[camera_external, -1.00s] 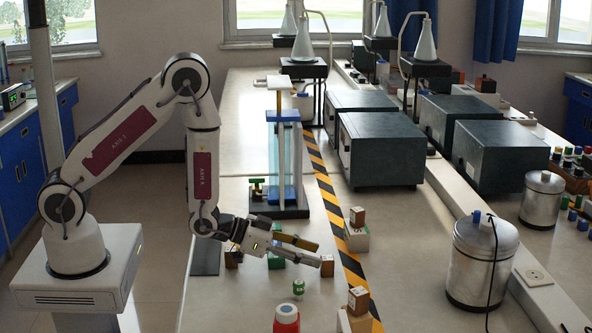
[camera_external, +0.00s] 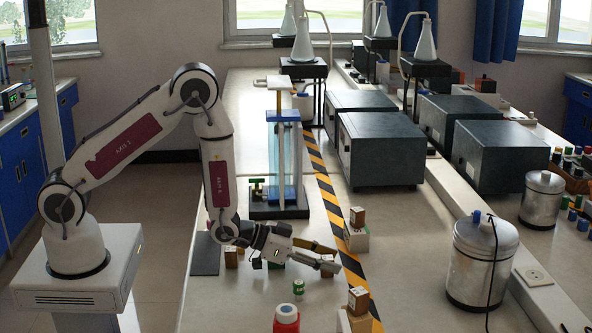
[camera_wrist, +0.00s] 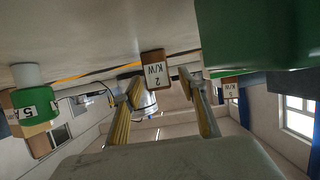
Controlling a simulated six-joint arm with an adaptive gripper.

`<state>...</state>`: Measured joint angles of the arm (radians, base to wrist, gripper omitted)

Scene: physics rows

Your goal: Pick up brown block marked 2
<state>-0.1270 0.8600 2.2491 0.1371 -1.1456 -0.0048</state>
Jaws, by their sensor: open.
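The brown block marked 2 (camera_wrist: 155,66) has a white label band and shows upside down in the wrist view, between and apparently beyond the two fingertips. My gripper (camera_wrist: 163,88) is open, with one finger on each side of the block in that picture and nothing held. In the external view my gripper (camera_external: 336,257) reaches right, low over the bench, toward the striped tape. A small brown block (camera_external: 327,271) stands by the lower finger and is partly hidden by it. I cannot read its mark there.
Brown-topped stacks stand right of the gripper (camera_external: 357,217) and nearer the camera (camera_external: 358,301).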

